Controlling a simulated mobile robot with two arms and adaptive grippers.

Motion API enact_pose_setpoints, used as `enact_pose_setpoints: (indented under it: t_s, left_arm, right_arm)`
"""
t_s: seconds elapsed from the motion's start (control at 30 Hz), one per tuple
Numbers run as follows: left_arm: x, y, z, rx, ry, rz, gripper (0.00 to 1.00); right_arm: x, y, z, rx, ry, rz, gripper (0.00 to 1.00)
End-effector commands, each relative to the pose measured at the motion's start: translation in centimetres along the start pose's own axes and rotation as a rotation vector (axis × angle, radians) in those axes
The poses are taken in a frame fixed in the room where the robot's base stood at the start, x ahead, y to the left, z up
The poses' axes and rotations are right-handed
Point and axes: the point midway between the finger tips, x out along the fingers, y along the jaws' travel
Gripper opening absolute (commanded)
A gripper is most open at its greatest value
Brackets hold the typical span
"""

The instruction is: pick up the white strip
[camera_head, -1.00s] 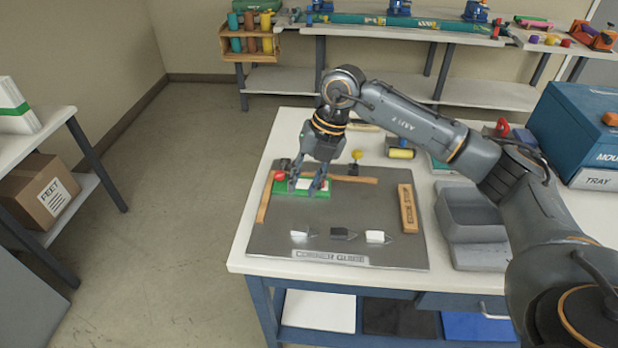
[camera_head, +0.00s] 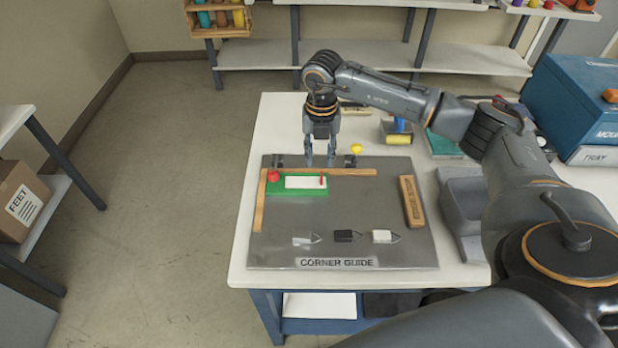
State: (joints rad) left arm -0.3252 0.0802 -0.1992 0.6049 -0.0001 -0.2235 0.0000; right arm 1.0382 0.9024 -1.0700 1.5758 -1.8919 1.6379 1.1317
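A white strip (camera_head: 305,182) lies on a green block (camera_head: 282,192) in the upper left of the grey corner guide board (camera_head: 340,215). My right gripper (camera_head: 320,163) points down just behind the strip, near the back wooden rail. Its two fingers are apart with nothing seen between them. Its exact height above the board is hard to tell. My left gripper is not in view.
Two white pointed pieces (camera_head: 303,240) (camera_head: 381,236) and a black one (camera_head: 347,236) lie near the board's front. A loose-looking wooden bar (camera_head: 411,202) is at right. A grey tray (camera_head: 462,212) and blue box (camera_head: 583,110) stand further right. The board's middle is clear.

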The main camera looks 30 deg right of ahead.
Motion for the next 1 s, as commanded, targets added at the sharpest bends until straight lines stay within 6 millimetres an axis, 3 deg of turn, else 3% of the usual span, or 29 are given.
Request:
enact_pose_setpoints:
  t_s: [0.2,0.3,0.5,0.73,0.77,0.9,1.0]
  left_arm:
    - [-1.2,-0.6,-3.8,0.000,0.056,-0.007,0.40]
    - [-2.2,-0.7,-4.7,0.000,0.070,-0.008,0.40]
    - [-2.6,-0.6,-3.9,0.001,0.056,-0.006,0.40]
    - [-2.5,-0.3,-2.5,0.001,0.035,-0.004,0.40]
    - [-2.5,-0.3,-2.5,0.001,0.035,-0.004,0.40]
    - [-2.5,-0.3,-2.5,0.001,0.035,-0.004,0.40]
    - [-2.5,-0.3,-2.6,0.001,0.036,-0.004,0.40]
  right_arm:
    - [1.5,-0.3,0.0,-0.001,0.003,-0.002,0.31]
    - [3.0,-0.6,0.1,0.000,0.004,-0.002,0.31]
    - [5.5,-0.6,0.2,-0.001,0.001,0.001,0.31]
    - [5.8,-0.6,0.2,-0.002,0.000,0.001,0.31]
    - [5.7,-0.6,0.2,-0.002,0.000,0.001,0.29]
    - [5.7,-0.6,0.2,-0.001,0.000,0.001,0.01]
    - [5.7,-0.6,0.2,-0.001,0.000,0.001,0.00]
